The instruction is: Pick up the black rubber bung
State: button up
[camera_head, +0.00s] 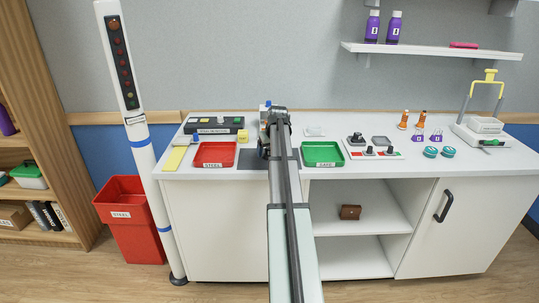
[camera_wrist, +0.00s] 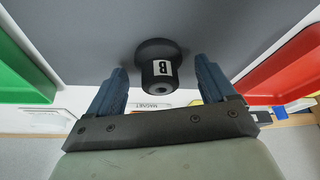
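A black rubber bung (camera_wrist: 160,65) with a white "B" label shows in the wrist view, on a dark grey mat (camera_wrist: 110,25). My gripper (camera_wrist: 161,66) is open, with its two blue fingers on either side of the bung in the picture. A gap shows on each side, and the fingers do not appear to touch it. I cannot tell how far down beside it the tips reach. In the head view my arm covers this bung, and part of the grey mat (camera_head: 252,160) shows beside the arm.
A red tray (camera_head: 215,154) is left of my arm and a green tray (camera_head: 322,154) right of it. Other small black pieces (camera_head: 369,150) stand on a red-and-white board at right. A black box (camera_head: 214,125) lies behind the red tray.

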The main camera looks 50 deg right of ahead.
jog(key=c, duration=1.1)
notch_tip(320, 180, up, 9)
jog(key=shift+f, duration=0.1)
jog(key=shift+w+d+r, duration=0.1)
jog(key=shift+r, duration=0.3)
jog(key=w+d+r, duration=0.3)
jog(key=w+d, duration=0.3)
jog(key=w, duration=0.1)
jog(key=w+d+r, duration=0.3)
jog(key=w+d, duration=0.3)
jog(key=d, duration=0.1)
jog(key=shift+w+d, duration=0.25)
jog(key=shift+w, duration=0.1)
